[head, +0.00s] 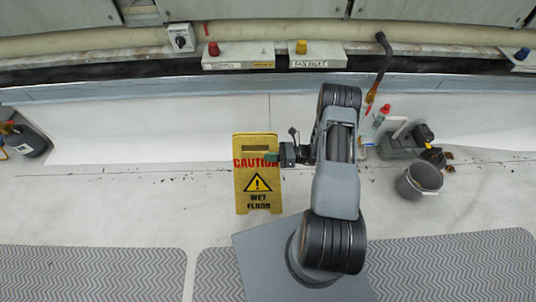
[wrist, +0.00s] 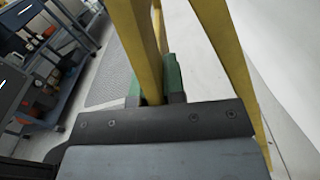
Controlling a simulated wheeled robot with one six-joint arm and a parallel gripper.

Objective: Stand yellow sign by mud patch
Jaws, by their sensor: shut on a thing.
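The yellow caution sign (head: 257,190) is upright in front of my arm in the head view, its wet-floor face turned to the camera. My gripper (head: 274,157) is at its upper right edge. In the wrist view the green fingertips of my gripper (wrist: 156,84) are shut on a yellow bar of the sign (wrist: 136,38), with other yellow legs spread beside it. I cannot tell whether the sign's feet touch the floor. No clear mud patch shows; small dark specks (head: 165,180) lie on the floor left of the sign, and brown bits (head: 447,156) lie at the right.
A grey bucket (head: 420,180) and a dark machine (head: 402,146) stand right of my arm. Grey patterned mats (head: 90,273) lie along the front. A dark container (head: 28,141) is at the far left. The pale floor between it and the sign is mostly clear.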

